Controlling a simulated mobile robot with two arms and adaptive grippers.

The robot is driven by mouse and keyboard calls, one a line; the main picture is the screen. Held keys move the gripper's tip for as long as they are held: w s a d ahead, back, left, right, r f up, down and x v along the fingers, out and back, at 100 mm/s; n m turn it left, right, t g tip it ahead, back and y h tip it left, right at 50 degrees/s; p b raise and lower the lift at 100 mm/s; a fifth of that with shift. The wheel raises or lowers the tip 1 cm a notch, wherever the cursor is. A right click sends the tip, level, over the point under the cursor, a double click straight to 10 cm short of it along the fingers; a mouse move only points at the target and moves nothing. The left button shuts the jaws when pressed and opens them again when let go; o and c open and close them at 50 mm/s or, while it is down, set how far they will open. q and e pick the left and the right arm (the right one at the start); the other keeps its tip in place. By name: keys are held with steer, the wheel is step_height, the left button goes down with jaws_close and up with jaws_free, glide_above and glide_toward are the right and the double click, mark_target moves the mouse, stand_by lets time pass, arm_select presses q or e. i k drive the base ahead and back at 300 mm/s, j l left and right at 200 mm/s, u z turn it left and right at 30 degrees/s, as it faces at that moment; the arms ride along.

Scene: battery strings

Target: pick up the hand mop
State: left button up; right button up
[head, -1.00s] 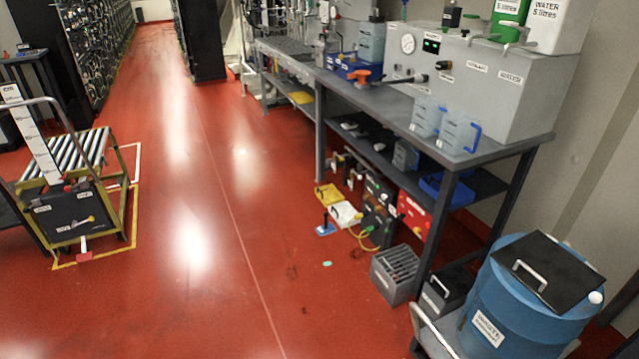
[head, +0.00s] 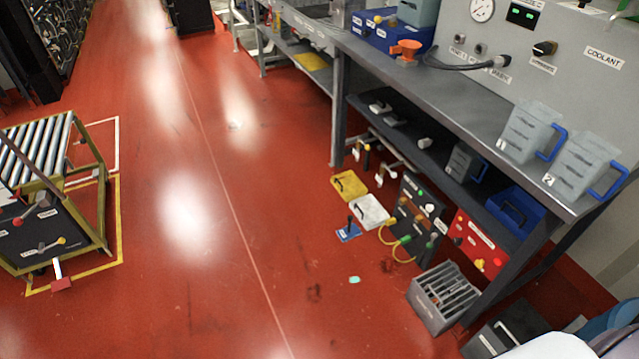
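A small blue flat pad with a dark upright handle, which looks like the hand mop (head: 348,232), sits on the red floor in front of the workbench. It stands just left of a white flat piece with a dark handle (head: 370,211). Neither of my grippers shows in the head view, so I cannot see their state.
The workbench (head: 455,100) with its lower shelf runs along the right. A yellow piece (head: 349,185), a dark panel box (head: 415,215), a red box (head: 478,243) and a grey slotted crate (head: 443,297) line its foot. A roller cart (head: 50,225) stands left. Open floor lies between.

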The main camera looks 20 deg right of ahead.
mark_target(345, 234)
steer(key=i+z, duration=0.1)
steer(key=i, duration=0.45)
steer(key=i+j+z, duration=0.1)
steer(key=i, duration=0.4)
steer(key=i+j+z, duration=0.1)
steer(key=i, duration=0.45)
steer(key=i+j+z, duration=0.1)
steer(key=i+z, duration=0.2)
steer(key=z, duration=0.15)
steer(key=i+j+z, duration=0.25)
steer(key=z, duration=0.15)
steer(key=i+j+z, duration=0.3)
steer(key=z, duration=0.15)
steer(key=i+j+z, duration=0.15)
steer(key=j+z, duration=0.3)
